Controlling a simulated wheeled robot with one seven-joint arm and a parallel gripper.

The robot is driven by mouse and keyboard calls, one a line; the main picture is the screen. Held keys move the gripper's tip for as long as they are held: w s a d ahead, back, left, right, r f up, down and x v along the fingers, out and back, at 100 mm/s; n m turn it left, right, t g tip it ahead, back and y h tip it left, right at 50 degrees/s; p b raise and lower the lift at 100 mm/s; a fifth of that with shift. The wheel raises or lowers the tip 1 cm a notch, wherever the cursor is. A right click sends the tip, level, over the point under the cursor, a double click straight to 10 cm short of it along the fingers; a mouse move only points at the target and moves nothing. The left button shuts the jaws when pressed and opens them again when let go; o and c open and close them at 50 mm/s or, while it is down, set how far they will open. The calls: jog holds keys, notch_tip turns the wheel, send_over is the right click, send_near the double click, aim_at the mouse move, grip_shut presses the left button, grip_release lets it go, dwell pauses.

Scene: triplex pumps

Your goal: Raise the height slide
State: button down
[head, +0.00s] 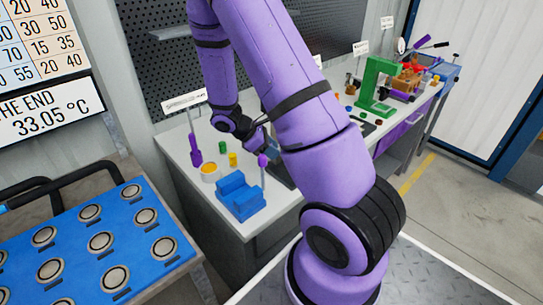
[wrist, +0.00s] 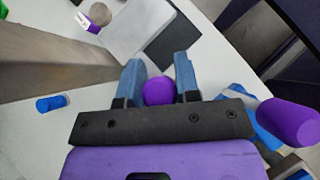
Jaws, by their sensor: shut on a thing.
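My gripper (wrist: 158,78) has two blue fingers. They are shut on a round purple knob (wrist: 158,92), seen between them in the wrist view. In the head view my gripper (head: 268,145) is over the bench's near part, partly hidden behind my arm. The height slide is not clearly told apart; the knob seems to belong to it. A tall grey-brown column (wrist: 60,62) stands left of the fingers, with a pale block (wrist: 135,28) beyond them. A dark upright part (head: 281,172) shows below my gripper in the head view, mostly hidden by my arm.
A blue vise-like block (head: 238,196) sits near the bench's front edge. A purple-tipped lever (head: 262,161) stands beside it. A purple handle (wrist: 290,121) is close at right in the wrist view. A yellow-orange cup (head: 209,172) and a green C-frame (head: 380,85) stand on the bench.

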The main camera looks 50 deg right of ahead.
jog(key=shift+r, duration=0.35)
jog(key=c, duration=0.8)
grip_release()
jog(key=shift+a, duration=0.1)
jog(key=v, duration=1)
jog(key=shift+w+a+r, duration=0.15)
jog(key=shift+w+r, duration=0.1)
